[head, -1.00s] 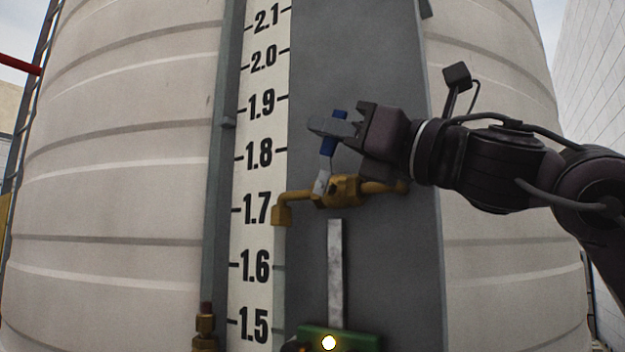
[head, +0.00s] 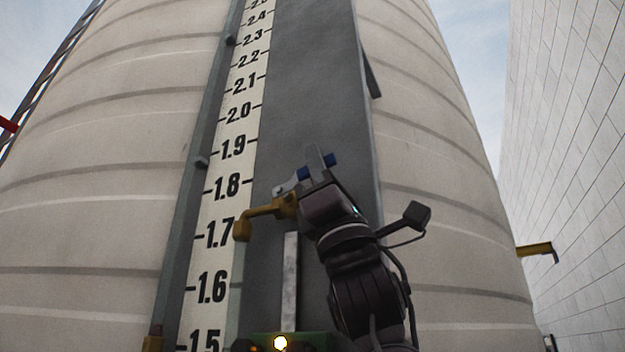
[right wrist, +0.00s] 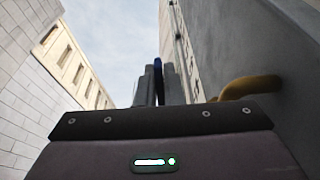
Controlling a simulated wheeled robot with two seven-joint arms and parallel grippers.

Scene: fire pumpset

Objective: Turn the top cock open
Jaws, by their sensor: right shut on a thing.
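The top cock is a brass valve (head: 286,206) on a brass pipe on the grey panel, beside the 1.7 to 1.8 marks of the scale. Its metal lever (head: 290,187) slants up to the right and ends in a blue grip (head: 331,160). My right gripper (head: 317,165) comes from below and is shut on the blue grip; its body hides part of the valve. In the right wrist view the fingers (right wrist: 149,86) show with a bit of the blue grip (right wrist: 158,64) between them, and the brass pipe (right wrist: 250,87) is at right. My left gripper is out of view.
The white number scale (head: 229,165) runs up the grey panel (head: 312,80) on the large ribbed tank (head: 110,190). A green fitting (head: 305,343) sits at the bottom edge. A tiled wall (head: 570,170) stands at the right, with open space before it.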

